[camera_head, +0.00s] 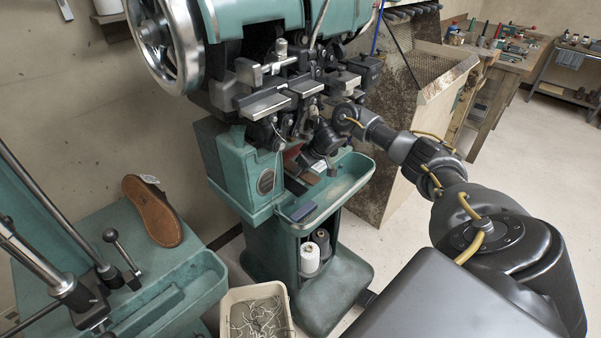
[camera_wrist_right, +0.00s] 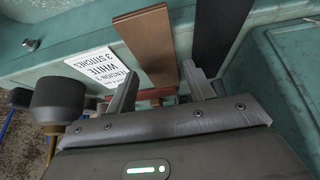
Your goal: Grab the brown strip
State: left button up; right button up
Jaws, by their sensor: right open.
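The brown strip (camera_wrist_right: 149,45) lies in the green tray of the stitching machine, beside a white printed card. It also shows small in the head view (camera_head: 309,177), partly hidden by my gripper. My right gripper (camera_wrist_right: 158,78) is open in the wrist view, and the strip's near end appears between its two fingertips. No grip on the strip shows, and I cannot tell whether the fingers touch it. In the head view my right gripper (camera_head: 322,146) is over the tray, under the machine head. My left gripper is not in view.
A black strip (camera_wrist_right: 220,35) lies right of the brown one. The white card (camera_wrist_right: 101,68) is on its left. The green tray (camera_head: 340,190) has a raised rim. The machine head (camera_head: 290,85) hangs close above. A brown shoe sole (camera_head: 152,212) and a scrap bin (camera_head: 284,293) stand left and below.

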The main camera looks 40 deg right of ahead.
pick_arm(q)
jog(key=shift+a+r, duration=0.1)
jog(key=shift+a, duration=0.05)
pick_arm(e)
jog(key=shift+w+f, duration=0.2)
jog(key=shift+f, duration=0.3)
jog(key=c, duration=0.7)
pick_arm(q)
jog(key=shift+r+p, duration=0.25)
jog(key=shift+p, duration=0.05)
pick_arm(e)
jog(key=shift+r, duration=0.1)
jog(key=shift+c, duration=0.2)
